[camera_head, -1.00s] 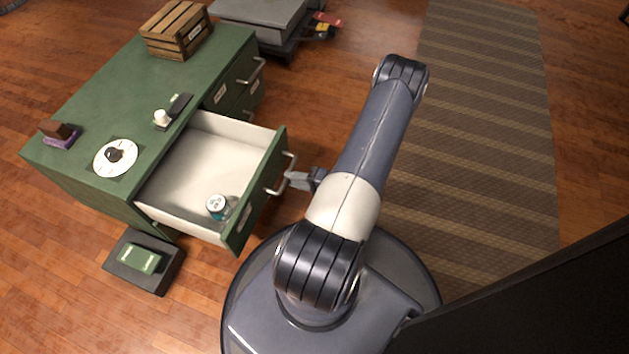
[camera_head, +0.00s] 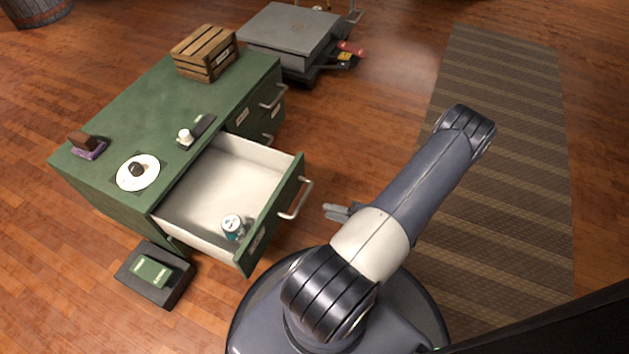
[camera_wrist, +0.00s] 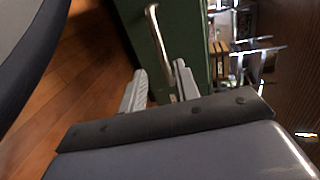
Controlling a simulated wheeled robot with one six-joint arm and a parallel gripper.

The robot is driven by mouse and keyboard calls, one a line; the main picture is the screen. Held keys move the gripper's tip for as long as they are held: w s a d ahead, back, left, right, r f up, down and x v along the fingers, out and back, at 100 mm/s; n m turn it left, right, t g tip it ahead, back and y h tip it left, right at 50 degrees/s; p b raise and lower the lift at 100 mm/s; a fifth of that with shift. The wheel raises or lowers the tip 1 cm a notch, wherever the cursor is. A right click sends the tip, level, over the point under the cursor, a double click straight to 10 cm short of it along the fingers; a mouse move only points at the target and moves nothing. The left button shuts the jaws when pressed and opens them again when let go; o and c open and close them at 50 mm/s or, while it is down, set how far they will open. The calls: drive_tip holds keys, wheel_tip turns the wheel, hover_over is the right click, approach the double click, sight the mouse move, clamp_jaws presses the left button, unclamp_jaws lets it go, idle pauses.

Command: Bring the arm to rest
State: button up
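My arm reaches up and right over my base, with its elbow above the striped rug. My gripper (camera_head: 338,211) hangs just right of the open drawer (camera_head: 217,187) of the green cabinet. In the wrist view, my gripper (camera_wrist: 160,78) has its two grey fingers apart with nothing held. The metal drawer handle (camera_head: 297,201) is a short gap from the fingertips in the head view. In the wrist view, the handle (camera_wrist: 156,42) shows beyond the fingers. A can (camera_head: 232,227) stands in the drawer's near corner.
The green cabinet (camera_head: 130,115) carries a wooden crate (camera_head: 204,53), a white plate with a dark item (camera_head: 138,172) and small objects. A black box with a green item (camera_head: 153,272) sits on the floor at left. The striped rug (camera_head: 510,200) at right is clear.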

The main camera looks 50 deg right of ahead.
sight(301, 202)
drive_tip(key=shift+w, duration=0.1)
drive_tip(key=b+x, duration=0.2)
drive_tip(key=x, duration=0.8)
drive_tip(key=shift+w+a+b, duration=0.15)
drive_tip(key=shift+w+b, duration=0.15)
drive_tip(key=shift+b, duration=0.05)
idle(0.3)
